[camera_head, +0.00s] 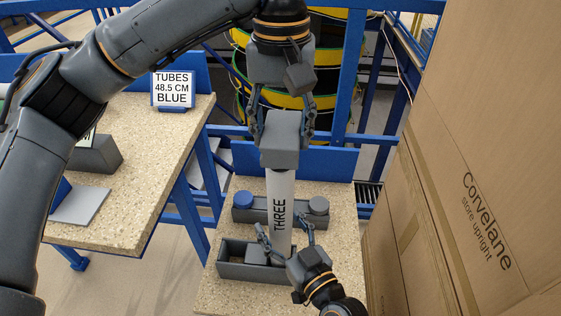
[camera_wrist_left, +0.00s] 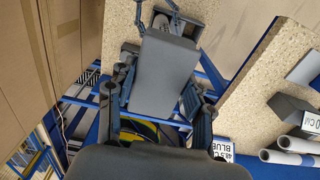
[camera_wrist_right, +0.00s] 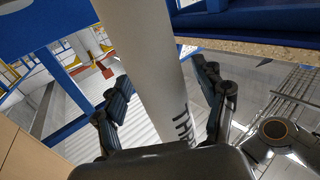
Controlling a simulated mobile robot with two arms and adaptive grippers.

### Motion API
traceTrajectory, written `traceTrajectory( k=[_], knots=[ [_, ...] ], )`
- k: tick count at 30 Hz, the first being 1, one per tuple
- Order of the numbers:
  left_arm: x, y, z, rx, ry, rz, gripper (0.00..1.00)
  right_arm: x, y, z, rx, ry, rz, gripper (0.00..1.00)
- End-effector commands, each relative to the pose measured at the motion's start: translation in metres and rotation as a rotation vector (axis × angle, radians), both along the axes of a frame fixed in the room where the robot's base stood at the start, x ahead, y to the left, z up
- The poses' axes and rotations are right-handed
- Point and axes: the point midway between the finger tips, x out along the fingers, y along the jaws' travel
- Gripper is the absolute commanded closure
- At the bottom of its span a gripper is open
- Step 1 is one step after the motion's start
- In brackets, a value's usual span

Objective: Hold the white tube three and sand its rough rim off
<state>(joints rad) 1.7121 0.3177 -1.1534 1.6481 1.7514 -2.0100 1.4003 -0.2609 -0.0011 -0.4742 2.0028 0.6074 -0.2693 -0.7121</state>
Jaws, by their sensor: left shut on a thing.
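The white tube three (camera_head: 281,200) stands upright over the small table, with THREE printed down its side. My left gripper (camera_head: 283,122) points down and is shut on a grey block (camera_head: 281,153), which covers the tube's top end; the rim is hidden. The block also fills the middle of the left wrist view (camera_wrist_left: 162,72). My right gripper (camera_head: 286,236) has one finger on each side of the tube's lower part. In the right wrist view gaps show between the fingers and the tube (camera_wrist_right: 160,70), so it looks open. The tube's foot is hidden.
A grey open tray (camera_head: 232,271) lies at the tube's foot. Behind it a grey holder (camera_head: 258,216) carries a blue round cap (camera_head: 243,198) and a grey one (camera_head: 318,204). Tall cardboard boxes (camera_head: 490,160) close off the right. A speckled table (camera_head: 140,180) stands left.

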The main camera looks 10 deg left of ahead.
Motion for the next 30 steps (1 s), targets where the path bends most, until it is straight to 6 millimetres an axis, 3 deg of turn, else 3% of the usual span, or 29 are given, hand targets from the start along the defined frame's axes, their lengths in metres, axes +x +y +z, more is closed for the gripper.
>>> traceTrajectory(
  k=[11,24,30],
  knots=[
    [0.0,0.0,0.0,0.0,0.0,0.0,0.81,-0.009,-0.007,0.001,-0.001,-0.002,0.0,0.29],
    [0.0,0.0,0.0,0.0,0.0,0.0,0.81,-0.081,-0.056,0.0,-0.002,0.001,0.003,0.29],
    [0.0,0.0,0.0,0.0,0.0,0.0,0.81,-0.096,-0.068,0.001,0.001,-0.001,0.0,0.29]
  ],
)
